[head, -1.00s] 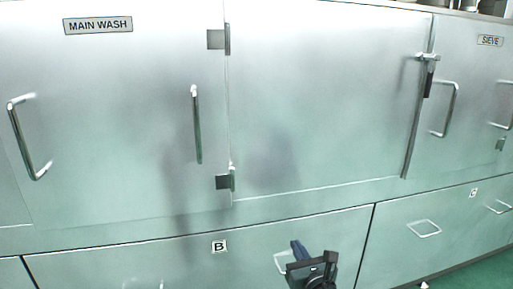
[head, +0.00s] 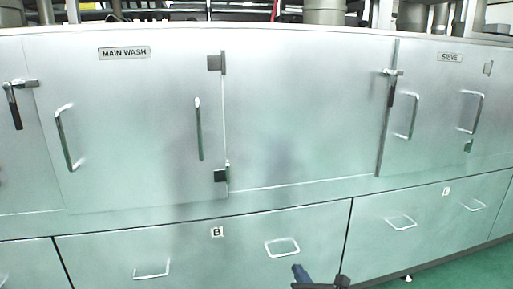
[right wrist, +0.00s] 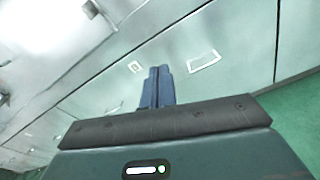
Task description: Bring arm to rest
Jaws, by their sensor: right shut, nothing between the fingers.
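My right gripper (head: 298,270) shows at the bottom edge of the head view, with blue fingers and a dark wrist part behind them. In the right wrist view its two blue fingers (right wrist: 158,72) lie side by side, shut with nothing between them. The fingers appear in front of the lower panel marked B, near its handle (head: 282,248); I cannot tell how far off they are. Most of the right arm is out of the head view. My left gripper is not in view.
A long metal machine front fills the head view. It has a MAIN WASH door (head: 135,125), a SIEVE door (head: 440,110), latches and protruding handles. Lower panels B and C (head: 430,215) run beneath. Green floor (head: 470,272) shows at bottom right.

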